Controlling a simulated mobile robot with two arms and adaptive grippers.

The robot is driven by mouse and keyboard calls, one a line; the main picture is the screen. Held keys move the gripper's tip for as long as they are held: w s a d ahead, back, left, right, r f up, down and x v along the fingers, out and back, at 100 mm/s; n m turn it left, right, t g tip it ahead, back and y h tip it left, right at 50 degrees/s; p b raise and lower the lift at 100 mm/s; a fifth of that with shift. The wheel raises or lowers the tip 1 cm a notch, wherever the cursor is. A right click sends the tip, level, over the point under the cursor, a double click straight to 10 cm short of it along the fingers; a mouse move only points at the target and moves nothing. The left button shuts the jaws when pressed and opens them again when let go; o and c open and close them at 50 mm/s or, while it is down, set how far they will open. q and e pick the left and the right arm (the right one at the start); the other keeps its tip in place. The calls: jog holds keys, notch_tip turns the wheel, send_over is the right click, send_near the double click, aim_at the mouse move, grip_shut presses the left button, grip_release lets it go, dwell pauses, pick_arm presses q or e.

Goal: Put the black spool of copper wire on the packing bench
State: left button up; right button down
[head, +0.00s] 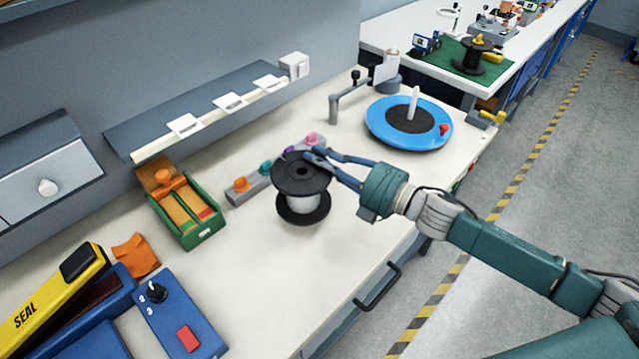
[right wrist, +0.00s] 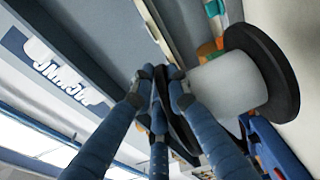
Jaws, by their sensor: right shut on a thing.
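A black spool (head: 301,176) with a pale grey-white winding is upright over the near bench (head: 350,255); no copper colour shows on it. My right gripper (head: 322,158) is shut on the rim of its upper flange, coming in from the right. I cannot tell whether the lower flange touches the bench top. In the right wrist view the fingers (right wrist: 160,88) pinch one flange, and the pale winding (right wrist: 228,85) and the other flange show beyond. Another dark spool (head: 480,55) stands on the far bench; its winding is too small to tell. My left gripper is out of view.
A grey strip with coloured knobs (head: 262,184) lies just behind the held spool. A blue turntable (head: 409,124) stands to the right, a green box (head: 187,212) to the left. The yellow sealer (head: 50,297) and blue control box (head: 180,315) fill the front left. Bench is clear right of the spool.

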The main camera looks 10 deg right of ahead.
notch_tip(320, 180, down, 7)
jog(key=shift+f, duration=0.2)
dwell(0.3)
jog(key=c, duration=2.2)
grip_release()
jog(key=shift+f, duration=0.25)
jog(key=o, duration=0.5)
jog(key=shift+c, duration=0.2)
jog(key=shift+r, duration=0.1)
